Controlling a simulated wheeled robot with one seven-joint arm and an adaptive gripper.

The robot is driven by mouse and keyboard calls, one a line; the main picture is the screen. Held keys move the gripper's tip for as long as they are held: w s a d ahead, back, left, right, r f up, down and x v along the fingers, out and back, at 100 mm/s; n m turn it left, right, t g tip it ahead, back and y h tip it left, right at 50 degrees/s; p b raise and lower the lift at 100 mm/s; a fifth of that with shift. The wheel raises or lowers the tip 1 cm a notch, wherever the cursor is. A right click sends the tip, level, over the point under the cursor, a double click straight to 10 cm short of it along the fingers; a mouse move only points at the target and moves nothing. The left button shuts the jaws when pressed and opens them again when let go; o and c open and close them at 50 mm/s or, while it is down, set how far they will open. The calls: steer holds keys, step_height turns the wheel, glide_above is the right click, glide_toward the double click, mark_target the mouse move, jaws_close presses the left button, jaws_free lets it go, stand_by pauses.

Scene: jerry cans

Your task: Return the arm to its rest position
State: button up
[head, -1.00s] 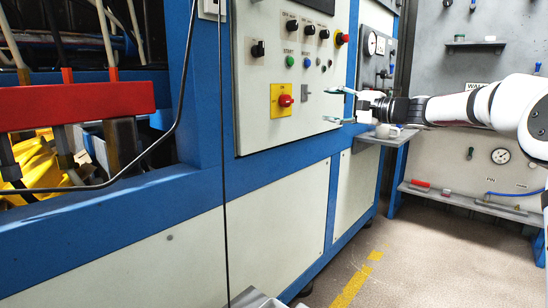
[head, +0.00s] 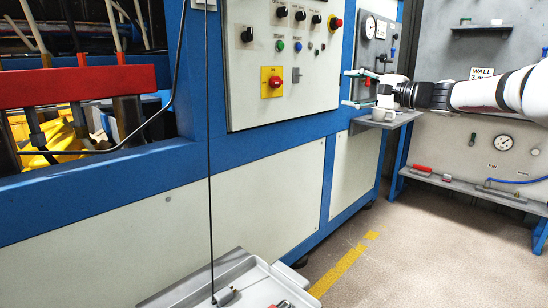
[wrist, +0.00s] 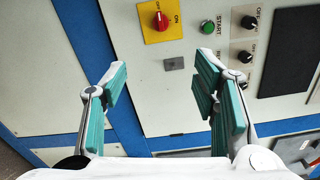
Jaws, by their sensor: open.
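My gripper (head: 352,88) is open and empty at the right of the head view, with my white arm reaching in from the right edge. Its two green-padded fingers point left toward the control panel (head: 240,95). In the wrist view the fingers (wrist: 160,85) are wide apart with nothing between them. Beyond them are the panel's red knob on a yellow plate (wrist: 160,20) and a green button (wrist: 207,27). The fingers look apart from the panel face, though the exact gap is hard to judge.
A lower bench (head: 470,188) runs along the right wall. A grey tray-like surface (head: 240,285) is at the bottom. The floor (head: 430,250) at right is clear.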

steer(key=s+a+f+n+g+h, duration=0.2)
steer(key=s+a+f+n+g, duration=0.15)
steer(key=s+a, duration=0.6)
steer(key=s+a+f+n+g+h, duration=0.25)
steer(key=s+a+f+g, duration=0.35)
steer(key=s, duration=0.6)
steer(key=s+d+f+n+g+h, duration=0.1)
steer(key=s+d+f+n+h, duration=0.25)
steer(key=s, duration=1.05)
steer(key=s+d+f+g+h, duration=0.15)
steer(key=s+d+f, duration=0.4)
steer(key=s, duration=0.75)
steer(key=s+d+f+n+g+h, duration=0.1)
steer(key=s+d+f+h, duration=0.3)
steer(key=s, duration=1)
step_height(320, 180, up, 35)
steer(key=t+p, duration=0.4)
steer(key=p, duration=2.9)
steer(key=shift+w+f+y+p, duration=0.15)
steer(key=shift+y+p, duration=0.15)
steer(key=shift+y, duration=0.05)
steer(key=shift+a+n, duration=0.15)
steer(key=shift+n, duration=0.1)
